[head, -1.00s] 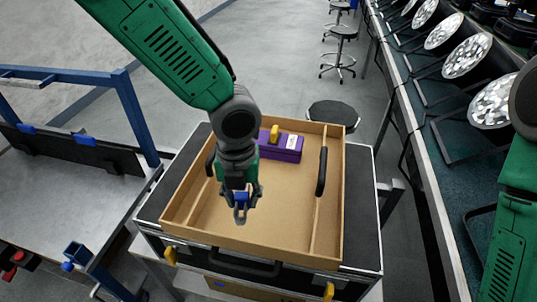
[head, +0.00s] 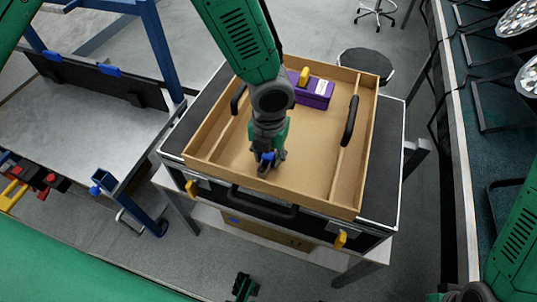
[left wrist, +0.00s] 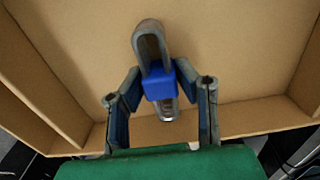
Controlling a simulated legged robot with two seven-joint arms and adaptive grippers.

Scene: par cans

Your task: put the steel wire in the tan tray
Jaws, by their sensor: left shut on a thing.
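The steel wire (left wrist: 149,27) is a grey loop with a blue band around its middle. My left gripper (head: 267,163) is shut on it at the blue band, as the left wrist view shows. The gripper points down inside the outline of the tan tray (head: 305,199), near its front wall. The tray floor (left wrist: 235,60) lies behind the wire in the left wrist view. I cannot tell whether the wire touches the floor. In the head view the gripper hides most of the wire.
A purple box (head: 314,92) with a yellow part sits at the tray's back. Black handles (head: 350,121) stand on the dividers. The tray rests on a black case (head: 388,165). A blue-framed bench (head: 80,120) stands left, a lamp table (head: 490,110) right. The tray's middle is clear.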

